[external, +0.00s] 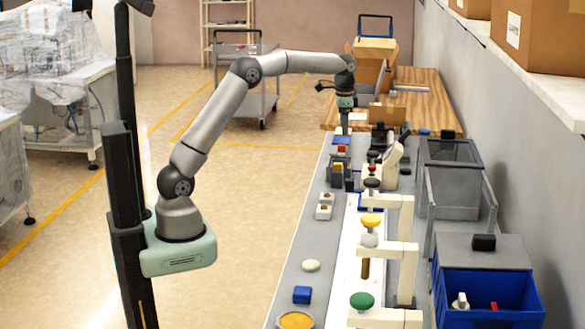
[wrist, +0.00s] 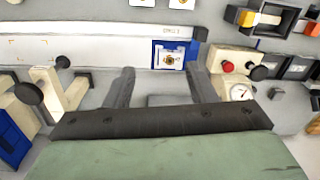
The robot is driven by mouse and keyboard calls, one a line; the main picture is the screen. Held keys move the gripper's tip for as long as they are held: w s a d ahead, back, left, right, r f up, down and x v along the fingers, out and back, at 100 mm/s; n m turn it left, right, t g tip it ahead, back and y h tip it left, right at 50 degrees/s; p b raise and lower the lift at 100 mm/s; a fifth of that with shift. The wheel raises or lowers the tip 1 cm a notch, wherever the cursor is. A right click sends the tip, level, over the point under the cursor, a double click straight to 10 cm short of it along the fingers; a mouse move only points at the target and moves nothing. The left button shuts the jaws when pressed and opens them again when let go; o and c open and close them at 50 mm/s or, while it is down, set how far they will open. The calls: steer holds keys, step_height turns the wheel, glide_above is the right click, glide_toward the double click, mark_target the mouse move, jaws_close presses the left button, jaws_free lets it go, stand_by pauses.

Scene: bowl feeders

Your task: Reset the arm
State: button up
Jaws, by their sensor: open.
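My gripper (external: 345,125) is at the far end of the long bench in the external view, pointing down over it. In the wrist view my gripper (wrist: 160,88) shows two dark fingers spread apart, with nothing between them. Below the fingers are a grey surface and a white strip. A blue holder with a white card (wrist: 169,56) lies just beyond the fingertips. My arm stretches from its rail mount at the left out over the bench.
A cream box with a red button and gauge (wrist: 232,75) stands close to the right finger. Cream brackets with coloured knobs (external: 405,215) line the bench. A blue bin (external: 490,308) stands front right. A wooden table (external: 425,105) with cardboard boxes is behind.

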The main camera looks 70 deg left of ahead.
steer(key=s+d+n, duration=0.1)
steer(key=s+d, duration=0.2)
steer(key=s, duration=0.7)
steer(key=s+d+n, duration=0.2)
steer(key=s+d, duration=0.2)
steer(key=s, duration=0.6)
steer(key=s+d+f+n, duration=0.1)
steer(key=s+f, duration=0.3)
steer(key=s, duration=0.5)
steer(key=s+d+f, duration=0.1)
steer(key=s+f, duration=0.3)
steer(key=s, duration=0.6)
steer(key=shift+n+t, duration=0.3)
steer(key=shift+n, duration=0.1)
steer(key=shift+d+f, duration=0.1)
